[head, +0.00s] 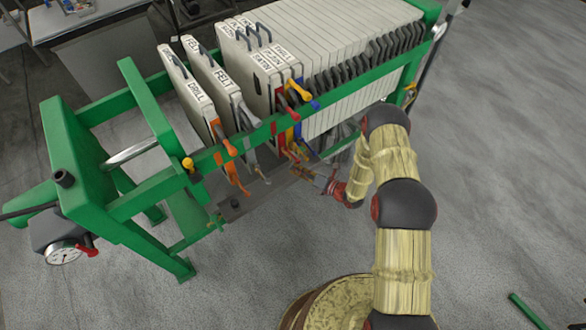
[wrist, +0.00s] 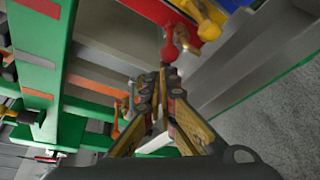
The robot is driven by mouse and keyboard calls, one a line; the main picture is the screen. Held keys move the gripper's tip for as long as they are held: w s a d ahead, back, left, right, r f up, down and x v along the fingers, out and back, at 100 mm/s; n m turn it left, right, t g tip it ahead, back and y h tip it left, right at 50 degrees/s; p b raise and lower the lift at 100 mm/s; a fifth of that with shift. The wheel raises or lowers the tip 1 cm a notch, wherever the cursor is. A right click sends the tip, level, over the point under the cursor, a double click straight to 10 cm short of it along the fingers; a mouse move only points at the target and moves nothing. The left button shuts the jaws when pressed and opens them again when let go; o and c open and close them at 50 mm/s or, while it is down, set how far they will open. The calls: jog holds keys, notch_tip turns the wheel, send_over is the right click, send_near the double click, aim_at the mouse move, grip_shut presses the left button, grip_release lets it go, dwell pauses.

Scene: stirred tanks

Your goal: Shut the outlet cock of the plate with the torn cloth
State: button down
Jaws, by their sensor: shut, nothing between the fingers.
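Several plates stand in a green press, with labels such as DRILL, FELT and SATIN. I cannot tell which one has the torn cloth. Outlet cocks hang along the near side: an orange one (head: 231,150), a grey one (head: 247,117) and a yellow-handled one (head: 300,90) by red, yellow and blue strips. Contact with the cock is unclear.
The green side rail (head: 345,82) runs along the plates above my gripper. A gauge (head: 63,254) with a red lever sits at the left end. A round barrel-like thing (head: 345,302) stands in front.

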jog(key=w+a+r+m+g+h+p, duration=0.1)
jog(key=w+a+r+g+h+p, duration=0.1)
jog(key=r+p, duration=0.4)
jog(key=shift+w+r+g+h, duration=0.55)
jog(key=shift+r+g+h, duration=0.15)
jog(key=shift+r+g, duration=0.15)
jog(key=shift+r+p, duration=0.1)
jog(key=shift+p, duration=0.2)
jog(key=shift+r+p, duration=0.35)
jog(key=shift+r, duration=0.3)
jog(key=shift+f, duration=0.1)
